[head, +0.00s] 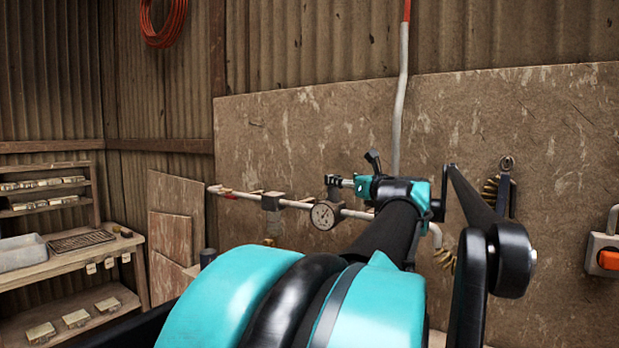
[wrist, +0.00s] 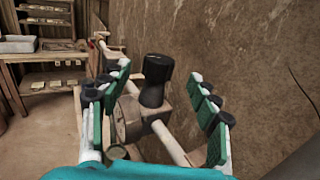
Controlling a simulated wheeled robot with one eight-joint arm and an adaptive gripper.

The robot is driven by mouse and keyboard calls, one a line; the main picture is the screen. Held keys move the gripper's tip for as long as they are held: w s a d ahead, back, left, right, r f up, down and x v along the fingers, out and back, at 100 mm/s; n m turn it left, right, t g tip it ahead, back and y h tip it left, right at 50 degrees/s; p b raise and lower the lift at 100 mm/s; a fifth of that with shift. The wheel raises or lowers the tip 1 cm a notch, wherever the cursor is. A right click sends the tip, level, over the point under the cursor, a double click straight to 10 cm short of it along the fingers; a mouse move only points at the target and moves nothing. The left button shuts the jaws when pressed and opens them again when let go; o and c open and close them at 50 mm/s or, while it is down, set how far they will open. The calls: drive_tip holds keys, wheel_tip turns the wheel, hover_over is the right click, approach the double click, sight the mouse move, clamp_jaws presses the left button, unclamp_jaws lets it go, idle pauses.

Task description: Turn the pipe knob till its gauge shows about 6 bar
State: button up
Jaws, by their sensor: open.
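The black pipe knob (wrist: 156,78) stands up from a block on the pale pipe in the wrist view. My gripper (wrist: 161,76) is open, with its green-padded fingers on either side of the knob and a visible gap on each side. In the head view my gripper (head: 346,182) is just above the pipe, and the knob cannot be told apart from the dark finger parts there. The round gauge (head: 323,215) faces the camera below the gripper; its needle is too small to read.
The pipe (head: 245,196) runs along a scuffed wall panel (head: 280,130) close behind the gripper. Shelves (head: 50,195) and a bench (head: 75,262) with a grey tray (head: 22,253) stand at the left. A switch box (head: 603,250) is on the wall at the right.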

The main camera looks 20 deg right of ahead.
drive_tip(key=w, duration=0.5)
drive_tip(key=w+a, duration=0.1)
drive_tip(key=w, duration=0.1)
drive_tip(key=shift+w, duration=0.4)
drive_tip(key=c, duration=1.2)
drive_tip(key=shift+m+h, duration=0.5)
drive_tip(key=shift+h, duration=0.3)
drive_tip(key=m+h, duration=0.2)
drive_tip(key=h, duration=0.2)
drive_tip(key=shift+a+m, duration=0.1)
drive_tip(key=shift+m, duration=0.2)
drive_tip(key=shift+m+g+h, duration=0.65)
drive_tip(key=shift+m+h, duration=0.4)
drive_tip(key=shift+h, duration=0.5)
drive_tip(key=shift+m+g+h, duration=0.65)
drive_tip(key=shift+m+h, duration=0.4)
drive_tip(key=shift+h, duration=0.5)
